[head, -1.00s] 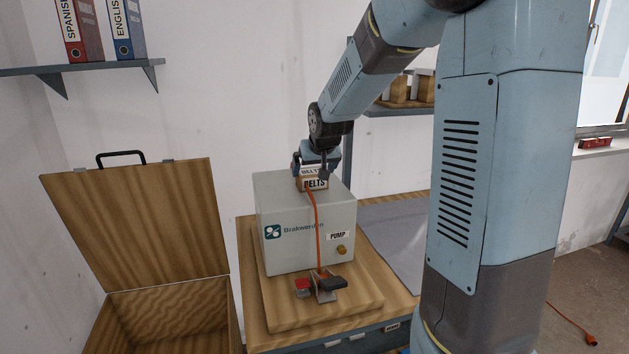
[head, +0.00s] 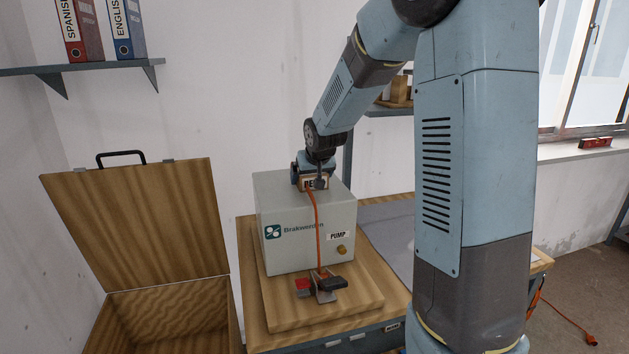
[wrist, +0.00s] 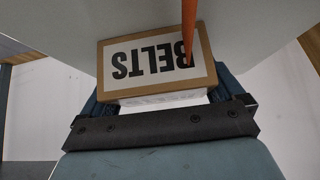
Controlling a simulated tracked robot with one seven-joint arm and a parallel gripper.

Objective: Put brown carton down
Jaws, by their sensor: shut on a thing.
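Whether the carton's underside touches the box top cannot be told.
An orange cable (head: 317,232) runs past the carton down to a clamp (head: 323,287) on the wooden board (head: 340,315). An open wooden chest (head: 135,228) stands at left. Shelves hang on the wall.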

